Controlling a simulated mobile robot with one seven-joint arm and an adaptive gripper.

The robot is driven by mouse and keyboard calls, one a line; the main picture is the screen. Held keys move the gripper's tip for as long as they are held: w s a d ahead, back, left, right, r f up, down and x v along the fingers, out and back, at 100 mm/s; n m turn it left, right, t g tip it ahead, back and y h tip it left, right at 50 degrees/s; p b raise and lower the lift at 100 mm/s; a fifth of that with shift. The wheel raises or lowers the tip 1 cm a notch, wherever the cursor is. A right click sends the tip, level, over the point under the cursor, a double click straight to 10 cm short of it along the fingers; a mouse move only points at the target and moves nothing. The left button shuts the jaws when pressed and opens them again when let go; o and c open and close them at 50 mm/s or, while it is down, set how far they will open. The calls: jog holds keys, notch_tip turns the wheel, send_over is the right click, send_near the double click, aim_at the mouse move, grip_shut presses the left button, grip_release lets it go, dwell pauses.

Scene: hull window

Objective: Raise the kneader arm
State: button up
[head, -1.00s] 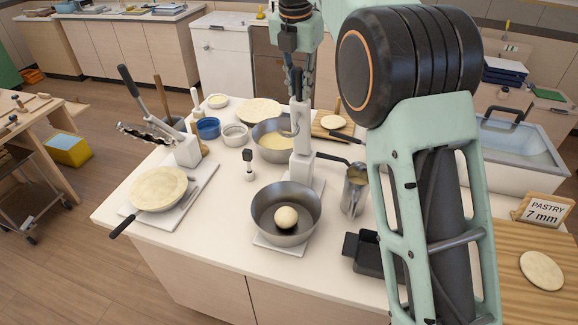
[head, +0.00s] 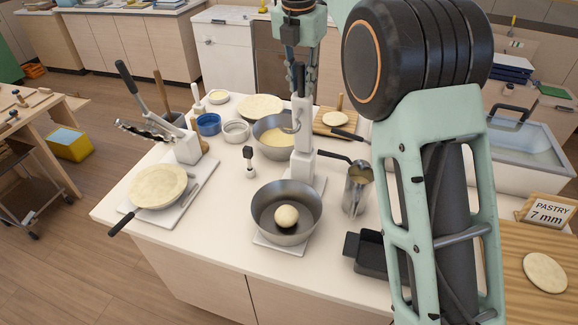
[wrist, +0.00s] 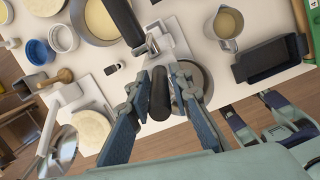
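The kneader is white. Its arm (head: 301,118) stands upright in the head view, with a metal hook (head: 290,127) at its side. A steel bowl (head: 263,222) with a dough ball (head: 286,216) sits in front of it. My gripper (head: 299,76) is at the top of the arm, where its fingertips are hard to make out. In the wrist view my gripper (wrist: 160,76) has its fingers apart, with a black cylindrical grip (wrist: 160,95) between them and narrow gaps beside it. How this grip joins the kneader cannot be told.
A pitcher (head: 355,192) and a black tin (head: 366,254) stand right of the kneader. Several bowls stand behind. Bare counter (head: 215,225) lies left of the bowl.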

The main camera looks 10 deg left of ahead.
aim_at(300, 63)
jog(key=shift+o, duration=1.4)
jog(key=shift+r, duration=0.1)
jog(key=shift+s+r, duration=0.2)
jog(key=shift+r, duration=0.95)
jog(key=shift+s+r, duration=0.25)
jog(key=shift+r, duration=0.85)
jog(key=shift+s+r, duration=0.2)
jog(key=shift+r, duration=0.95)
jog(key=shift+a, duration=0.15)
